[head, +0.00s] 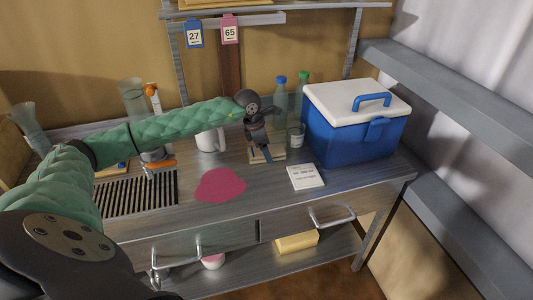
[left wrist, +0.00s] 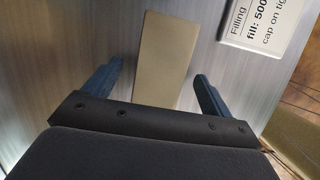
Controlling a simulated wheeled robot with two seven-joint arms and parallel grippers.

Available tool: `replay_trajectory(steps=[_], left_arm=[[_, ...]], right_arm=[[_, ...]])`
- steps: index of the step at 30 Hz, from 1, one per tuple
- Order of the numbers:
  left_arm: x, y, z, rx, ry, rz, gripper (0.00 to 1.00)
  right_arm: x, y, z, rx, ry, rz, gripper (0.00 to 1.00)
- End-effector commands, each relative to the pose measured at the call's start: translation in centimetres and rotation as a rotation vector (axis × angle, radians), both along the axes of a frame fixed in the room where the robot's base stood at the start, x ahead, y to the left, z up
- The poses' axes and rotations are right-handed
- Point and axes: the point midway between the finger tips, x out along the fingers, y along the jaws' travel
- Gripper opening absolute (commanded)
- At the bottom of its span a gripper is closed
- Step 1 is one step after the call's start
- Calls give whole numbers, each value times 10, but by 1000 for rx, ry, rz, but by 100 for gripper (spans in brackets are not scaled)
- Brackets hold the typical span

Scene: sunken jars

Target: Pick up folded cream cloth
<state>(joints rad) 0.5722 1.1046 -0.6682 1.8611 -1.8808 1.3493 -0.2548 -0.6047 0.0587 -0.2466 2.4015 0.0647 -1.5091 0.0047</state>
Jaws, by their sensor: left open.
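The folded cream cloth (head: 281,155) lies flat on the metal worktop, partly hidden behind my left gripper in the head view. In the left wrist view the cream cloth (left wrist: 165,50) is a plain flat rectangle, its near end hidden by the gripper body. My left gripper (head: 261,155) points down over it. In the left wrist view my left gripper (left wrist: 153,85) is open, with one blue finger on each side of the cloth and a gap to each. I cannot tell how high the fingertips are above the worktop. My right gripper is not in view.
A blue cooler (head: 345,135) with a white lid stands right of the cloth. A jar (head: 296,136) and bottles (head: 281,97) stand behind. A white label card (head: 306,177) lies in front right, a pink patch (head: 220,185) front left. A white mug (head: 210,140) is left.

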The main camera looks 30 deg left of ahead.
Motion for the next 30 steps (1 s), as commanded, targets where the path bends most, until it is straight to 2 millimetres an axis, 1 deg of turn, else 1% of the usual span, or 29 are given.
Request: replay_trajectory(steps=[2,3,5,6,10,20,23,26,28,30], left_arm=[[0,0,0,0,0,0,85],[0,0,0,0,0,0,81],[0,0,0,0,0,0,69],[0,0,0,0,0,0,61],[0,0,0,-1,1,0,36],[0,0,3,-1,-1,0,35],[0,0,12,-1,-1,0,35],[1,0,28,-1,-4,0,35],[0,0,42,-1,-4,0,35],[-6,-19,49,-2,-2,-5,35]], right_arm=[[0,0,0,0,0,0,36],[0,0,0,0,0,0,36],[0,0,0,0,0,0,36],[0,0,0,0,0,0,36],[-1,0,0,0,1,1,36],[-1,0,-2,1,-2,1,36],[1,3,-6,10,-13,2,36],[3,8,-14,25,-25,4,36],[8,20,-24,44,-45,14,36],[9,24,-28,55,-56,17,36]])
